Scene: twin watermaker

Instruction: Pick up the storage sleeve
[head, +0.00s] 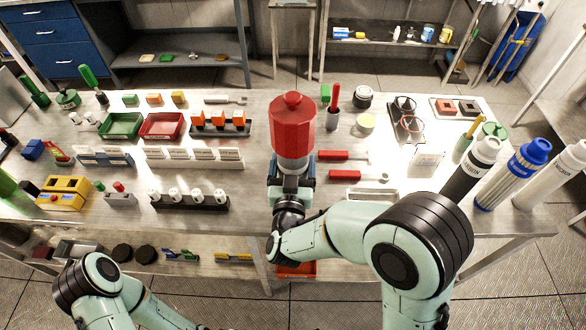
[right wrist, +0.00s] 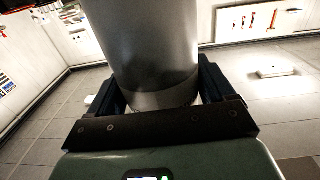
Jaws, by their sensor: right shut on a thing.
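A large upright cylinder with a red knobbed top and a bare metal lower body, which I take to be the storage sleeve (head: 292,125), stands out in front of me over the middle of the table (head: 262,210). My right gripper (head: 291,180) is shut on its metal lower end. In the right wrist view the grey metal body of the storage sleeve (right wrist: 150,45) rises between the two dark fingers of my right gripper (right wrist: 160,92). From these views I cannot tell how high it is above the table. My left gripper is out of view; only my left arm shows at lower left.
Several tall cylinders stand at the right, including a blue-capped one (head: 526,175). Red-handled tools (head: 345,155) lie right of the gripper. A row of labelled holders (head: 195,158) and a black rack (head: 188,202) are to the left. A shelf lies under the table.

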